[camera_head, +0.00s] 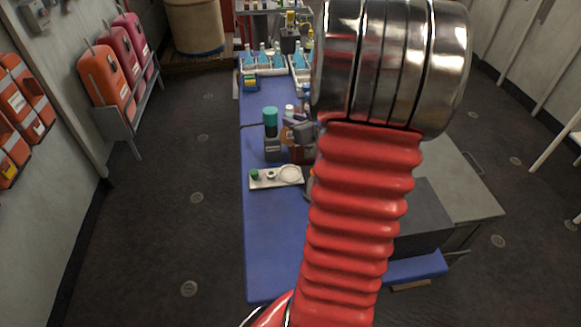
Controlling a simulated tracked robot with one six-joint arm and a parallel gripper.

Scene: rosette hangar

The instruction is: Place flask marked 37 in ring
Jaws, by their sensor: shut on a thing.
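A white plate (264,179) lies on the blue bench top. A pale ring (290,173) is at its right end, with nothing seen standing in it. A green disc (255,175) and a small pale round piece (271,175) are on its left part. My gripper (298,131) shows only in part, left of my red arm and beyond the plate. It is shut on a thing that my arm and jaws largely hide. Several flasks with blue liquid (262,57) stand in a rack at the far end. I cannot read a 37 on any flask.
A grey bottle with a teal cap (271,137) stands just beyond the plate, left of my gripper. A dark reddish object (299,154) is close beside it. The near left of the blue bench (270,235) is clear. My arm covers much of the right side.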

